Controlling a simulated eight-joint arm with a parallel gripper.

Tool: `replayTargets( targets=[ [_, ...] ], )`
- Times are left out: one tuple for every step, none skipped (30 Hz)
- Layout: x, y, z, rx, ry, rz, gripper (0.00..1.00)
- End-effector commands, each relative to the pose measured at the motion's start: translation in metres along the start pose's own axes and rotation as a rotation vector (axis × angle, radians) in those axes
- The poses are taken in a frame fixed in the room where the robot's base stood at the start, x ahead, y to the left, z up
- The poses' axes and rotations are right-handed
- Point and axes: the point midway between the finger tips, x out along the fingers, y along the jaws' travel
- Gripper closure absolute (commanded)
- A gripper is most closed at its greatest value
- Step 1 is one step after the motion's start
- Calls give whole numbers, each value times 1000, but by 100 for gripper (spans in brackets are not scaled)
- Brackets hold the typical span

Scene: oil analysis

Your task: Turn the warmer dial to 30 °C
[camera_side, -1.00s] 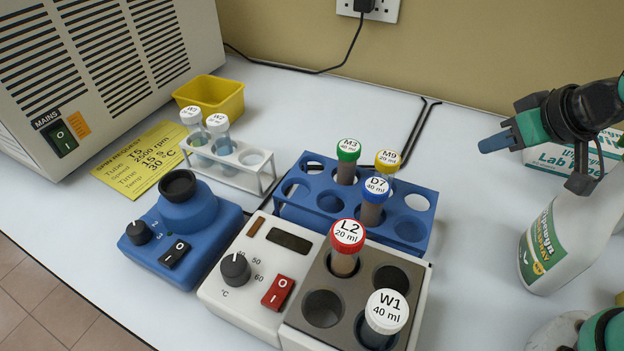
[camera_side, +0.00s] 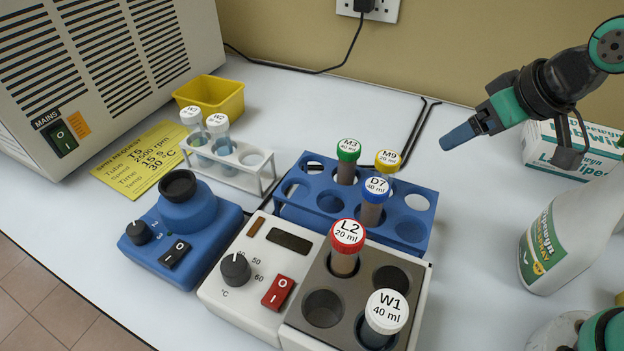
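The warmer (camera_side: 222,296) is a white block heater at the front centre. Its dark dial (camera_side: 235,268) sits at the left of its top face, with marks 40, 50 and 60 showing around it and °C below. A red rocker switch (camera_side: 278,292) is right of the dial, and the display (camera_side: 290,241) above is dark. Tubes L2 (camera_side: 345,262) and W1 (camera_side: 382,325) stand in its grey wells. My gripper (camera_side: 459,137) is in the air at the upper right, well away from the dial, pointing left and down. Its blue fingers look together, with nothing visible between them.
A blue tube rack (camera_side: 278,202) with several tubes stands behind the warmer. A blue mixer (camera_side: 172,258) is just left of it. A spray bottle (camera_side: 562,243) and a wipes box (camera_side: 578,157) stand right. A yellow note (camera_side: 140,160) reads 30 °C. Bench between rack and bottle is clear.

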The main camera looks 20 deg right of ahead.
Motion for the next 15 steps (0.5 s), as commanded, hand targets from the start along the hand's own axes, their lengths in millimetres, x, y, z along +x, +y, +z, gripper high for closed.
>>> replayTargets(
  targets=[
    [0, -17, -13, -58, -31, -31, 25],
    [0, -27, -20, -95, -53, -48, 25],
    [1, -42, -28, -147, -83, -71, 25],
    [2, -54, -34, -186, -107, -88, 25],
    [4, -67, -39, -225, -131, -104, 25],
    [6, -84, -45, -277, -161, -124, 25],
    [7, -97, -48, -317, -184, -138, 25],
    [9, -111, -51, -358, -205, -152, 25],
    [12, -129, -54, -411, -235, -169, 25],
    [14, -144, -55, -451, -257, -181, 25],
    [17, -158, -55, -492, -279, -193, 25],
    [20, -178, -54, -549, -308, -208, 25],
    [22, -193, -52, -590, -329, -217, 25],
    [24, -208, -50, -629, -349, -226, 25],
    [27, -226, -45, -680, -374, -237, 25]
  ],
)
